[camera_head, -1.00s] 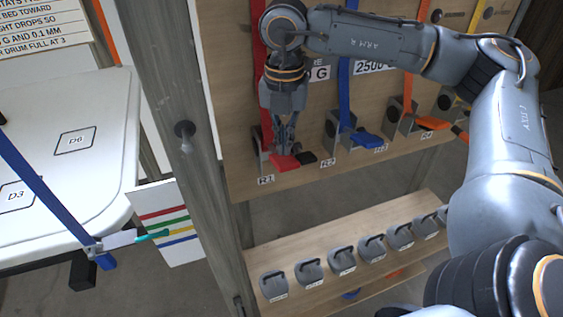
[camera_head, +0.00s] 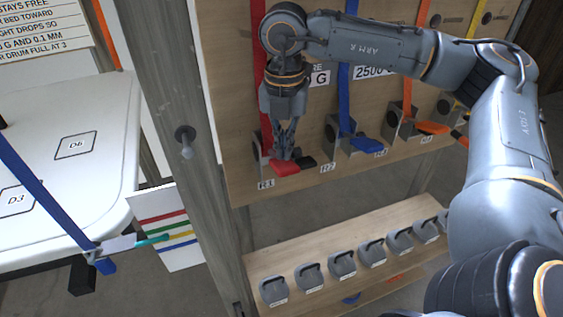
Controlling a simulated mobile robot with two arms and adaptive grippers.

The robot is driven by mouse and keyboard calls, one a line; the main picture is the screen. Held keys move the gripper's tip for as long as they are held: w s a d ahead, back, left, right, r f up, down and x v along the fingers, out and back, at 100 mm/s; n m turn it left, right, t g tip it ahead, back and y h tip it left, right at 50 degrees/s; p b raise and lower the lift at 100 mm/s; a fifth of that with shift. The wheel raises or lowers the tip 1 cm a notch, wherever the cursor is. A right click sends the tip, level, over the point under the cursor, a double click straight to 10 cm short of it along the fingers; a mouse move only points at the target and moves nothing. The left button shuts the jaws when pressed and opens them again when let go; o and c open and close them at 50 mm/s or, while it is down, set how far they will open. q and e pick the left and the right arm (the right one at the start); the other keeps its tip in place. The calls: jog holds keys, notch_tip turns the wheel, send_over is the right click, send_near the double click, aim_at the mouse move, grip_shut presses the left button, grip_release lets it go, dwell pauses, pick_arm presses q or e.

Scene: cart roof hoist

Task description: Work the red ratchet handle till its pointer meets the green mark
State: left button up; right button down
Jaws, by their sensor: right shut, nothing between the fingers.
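The red ratchet handle (camera_head: 286,169) sticks out at the lower left of the wooden board, above the label R1, with a red strap (camera_head: 258,60) running up from it. My right gripper (camera_head: 285,156) points down, its fingertips at the top of the red handle. It is shut and holds nothing; whether it touches the handle I cannot tell. A black tip shows at the handle's right end. The pointer and green mark cannot be made out here. My left gripper is not in view.
Blue (camera_head: 367,146) and orange (camera_head: 432,128) ratchet handles sit to the right on the board. A shelf (camera_head: 330,254) below holds several grey weights. A wooden post (camera_head: 170,120) and a white bed (camera_head: 90,190) with a blue strap stand at the left.

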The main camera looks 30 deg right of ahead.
aim_at(285, 164)
dwell(0.4)
jog(key=f+b, duration=0.6)
jog(key=shift+s+f, duration=0.3)
jog(key=shift+f, duration=0.05)
jog(key=r+p, duration=0.1)
jog(key=r, duration=0.1)
jog(key=r+p, duration=0.1)
jog(key=r, duration=0.1)
jog(key=r+p, duration=0.1)
jog(key=r, duration=0.1)
jog(key=shift+w, duration=0.4)
jog(key=shift+s+r, duration=0.1)
jog(key=shift+r, duration=0.25)
dwell(0.4)
